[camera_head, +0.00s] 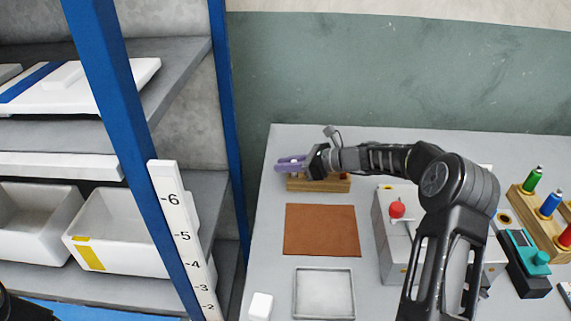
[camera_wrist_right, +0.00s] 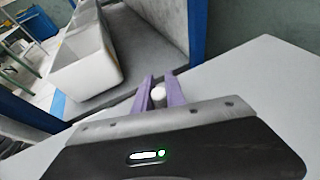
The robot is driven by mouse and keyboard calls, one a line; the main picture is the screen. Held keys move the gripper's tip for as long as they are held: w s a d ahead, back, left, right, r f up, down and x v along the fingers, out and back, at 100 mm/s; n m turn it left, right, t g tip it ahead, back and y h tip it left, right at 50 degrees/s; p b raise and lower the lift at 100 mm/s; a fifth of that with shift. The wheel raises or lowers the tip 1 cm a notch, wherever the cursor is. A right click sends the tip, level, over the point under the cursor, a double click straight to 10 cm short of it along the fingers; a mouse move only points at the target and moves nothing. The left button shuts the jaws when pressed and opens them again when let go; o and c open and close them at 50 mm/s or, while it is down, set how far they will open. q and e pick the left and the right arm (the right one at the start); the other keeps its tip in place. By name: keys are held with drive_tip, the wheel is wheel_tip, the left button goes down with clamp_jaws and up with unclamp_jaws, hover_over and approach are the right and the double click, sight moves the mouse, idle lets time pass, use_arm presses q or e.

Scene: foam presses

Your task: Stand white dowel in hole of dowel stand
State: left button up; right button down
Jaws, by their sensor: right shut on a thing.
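My right gripper (camera_head: 289,163) has purple fingers and reaches over the left end of a low wooden block, the dowel stand (camera_head: 338,184), at the back left of the table. In the right wrist view the purple fingers (camera_wrist_right: 160,92) are shut on the white dowel (camera_wrist_right: 158,92), whose rounded white end shows between them. The stand's holes are mostly hidden by the gripper and arm, and I cannot tell whether the dowel touches the stand. My left gripper is not in view.
A brown mat (camera_head: 320,230), a square grey tray (camera_head: 324,269) and a white block (camera_head: 260,306) lie in front of the stand. A grey box with a red knob (camera_head: 397,209) stands to the right. A blue-framed shelf (camera_head: 226,120) stands left of the table.

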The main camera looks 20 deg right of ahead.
drive_tip(key=shift+f+b, duration=0.65)
drive_tip(key=shift+f, duration=0.35)
drive_tip(key=c, duration=1.3)
unclamp_jaws()
drive_tip(key=shift+s+d, duration=0.1)
drive_tip(key=b+v, duration=0.1)
drive_tip(key=v, duration=0.6)
drive_tip(key=shift+s+d+r, duration=0.15)
drive_tip(key=shift+s+d, duration=0.05)
